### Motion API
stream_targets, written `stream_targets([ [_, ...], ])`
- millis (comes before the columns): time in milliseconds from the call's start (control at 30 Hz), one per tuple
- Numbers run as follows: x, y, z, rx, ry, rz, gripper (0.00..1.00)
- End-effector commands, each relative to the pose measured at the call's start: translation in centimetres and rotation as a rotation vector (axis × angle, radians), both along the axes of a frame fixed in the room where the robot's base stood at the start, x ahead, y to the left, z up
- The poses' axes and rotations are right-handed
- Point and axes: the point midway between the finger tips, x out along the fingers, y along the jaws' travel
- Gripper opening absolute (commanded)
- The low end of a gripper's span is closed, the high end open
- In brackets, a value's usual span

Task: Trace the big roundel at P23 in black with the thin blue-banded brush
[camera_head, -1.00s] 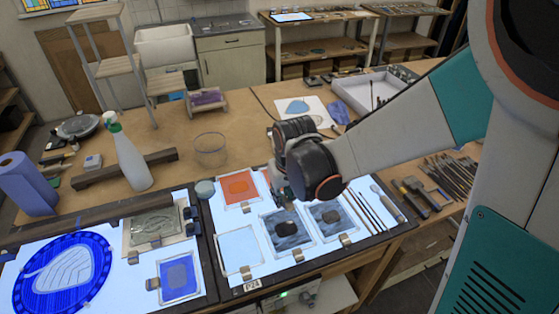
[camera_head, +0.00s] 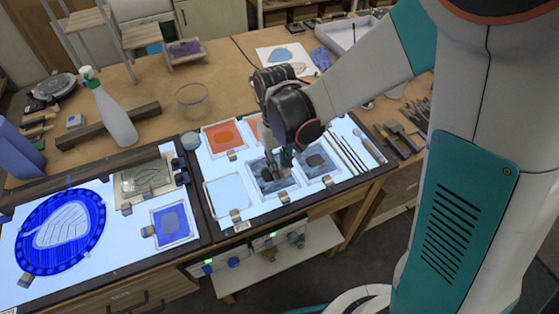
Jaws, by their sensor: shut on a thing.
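The big roundel (camera_head: 24,246) lies on the lit panel at the left. It has a deep blue rim and a pale, veined leaf- or wing-like shape in its middle. My gripper (camera_head: 282,172) is over the right lit panel, far to the right of the roundel, at the left one of two dark grey-blue panes (camera_head: 265,185). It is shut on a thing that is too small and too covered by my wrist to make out. Several thin brushes (camera_head: 347,155) lie side by side at the right of that panel. No blue band can be made out on them.
A small blue pane (camera_head: 187,220) and a clear plate (camera_head: 130,180) lie right of the roundel. A spray bottle (camera_head: 112,120), wooden bars (camera_head: 75,190) and a glass bowl (camera_head: 192,99) stand behind. An orange pane (camera_head: 210,146) and a pale pane (camera_head: 215,198) share the right panel.

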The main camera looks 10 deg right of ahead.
Motion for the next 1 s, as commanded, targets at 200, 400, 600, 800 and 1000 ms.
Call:
stream_targets([
  [200,-0.01,-0.01,0.08,0.0,0.0,0.0,0.0],
  [400,-0.01,-0.01,0.08,0.0,0.0,0.0,0.0],
  [600,0.0,-0.01,-0.31,0.0,0.0,0.0,0.0],
  [800,-0.01,-0.01,-0.35,0.0,0.0,0.0,0.0],
  [1000,-0.01,-0.01,-0.35,0.0,0.0,0.0,0.0],
])
